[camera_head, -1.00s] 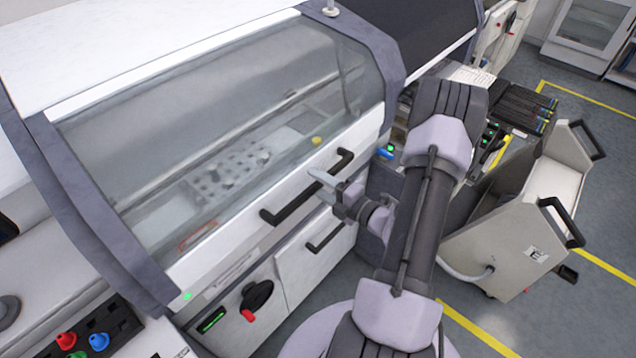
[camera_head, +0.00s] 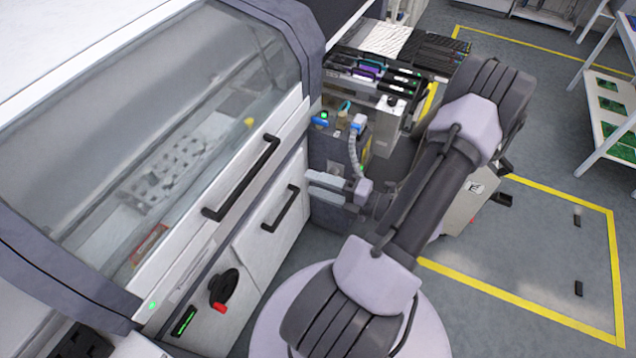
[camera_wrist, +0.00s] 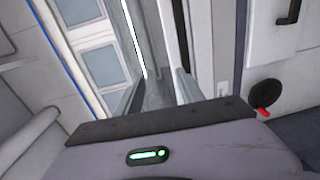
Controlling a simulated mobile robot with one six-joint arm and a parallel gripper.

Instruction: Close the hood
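The hood (camera_head: 165,120) is a clear curved window in a grey frame with a white lower bar, on the machine at the left of the head view. It is down, its lower bar against the white front panel. Its black handle (camera_head: 242,180) runs along the bar. My gripper (camera_head: 328,187) is to the right of the handle, apart from it, with nothing between its fingers. Its two pale fingers show a narrow gap.
A lower black handle (camera_head: 280,207) and a rotary switch (camera_head: 223,288) with a red tab are on the front panel. A feeder bank (camera_head: 375,75) stands behind my gripper. A trolley (camera_head: 458,212) is mostly hidden by my arm. Floor at right is open, with yellow lines.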

